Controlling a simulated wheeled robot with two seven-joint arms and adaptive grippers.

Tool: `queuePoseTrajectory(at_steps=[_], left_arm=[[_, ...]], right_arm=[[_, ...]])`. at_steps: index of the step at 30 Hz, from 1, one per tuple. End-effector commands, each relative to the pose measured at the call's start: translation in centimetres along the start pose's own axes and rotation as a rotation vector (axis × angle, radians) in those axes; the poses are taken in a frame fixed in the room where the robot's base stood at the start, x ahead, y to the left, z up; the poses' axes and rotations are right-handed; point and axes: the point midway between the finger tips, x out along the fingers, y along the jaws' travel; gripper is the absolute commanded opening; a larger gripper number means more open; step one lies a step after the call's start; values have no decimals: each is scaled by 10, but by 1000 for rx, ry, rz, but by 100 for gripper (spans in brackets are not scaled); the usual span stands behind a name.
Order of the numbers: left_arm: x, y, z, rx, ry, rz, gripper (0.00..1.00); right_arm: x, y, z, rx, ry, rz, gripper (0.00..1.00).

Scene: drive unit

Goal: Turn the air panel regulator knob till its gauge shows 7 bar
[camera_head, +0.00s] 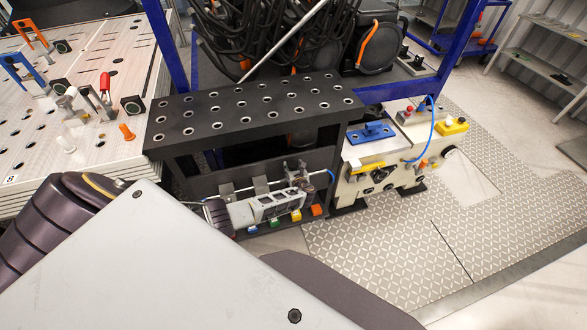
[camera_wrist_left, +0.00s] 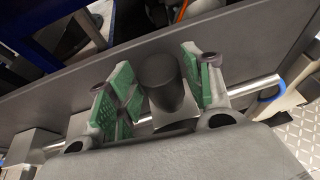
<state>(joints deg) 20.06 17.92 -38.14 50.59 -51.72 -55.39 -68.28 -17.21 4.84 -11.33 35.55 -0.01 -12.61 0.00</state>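The regulator knob (camera_wrist_left: 163,82) is a dark, rounded cylinder on a grey metal body in the left wrist view. My left gripper (camera_wrist_left: 160,85) has its green-padded fingers apart, one on each side of the knob. I see no clear grip on it. In the head view my left gripper (camera_head: 300,172) is at the air panel (camera_head: 322,160), under the black perforated table; it and my wrist cover the knob there. I cannot make out the gauge or its reading in either view. My right gripper is not in view.
The black perforated tabletop (camera_head: 255,108) overhangs the panel. Small coloured parts, one of them yellow (camera_head: 296,215), sit below my wrist. A cream machine (camera_head: 385,165) with a blue hose stands to the right. A metal pipe (camera_wrist_left: 255,86) runs beside the knob. Patterned floor at right is clear.

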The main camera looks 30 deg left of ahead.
Motion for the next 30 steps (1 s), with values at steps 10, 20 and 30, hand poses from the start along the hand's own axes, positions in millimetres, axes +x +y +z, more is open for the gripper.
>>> queuePoseTrajectory(at_steps=[10, 20, 30], left_arm=[[0, 0, -2, 1, 2, 1, 63], [-7, 0, -2, 1, 3, 0, 63], [-27, 0, -2, 0, 3, -1, 63]], right_arm=[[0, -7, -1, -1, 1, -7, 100], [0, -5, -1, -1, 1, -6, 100], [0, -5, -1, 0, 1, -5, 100]])
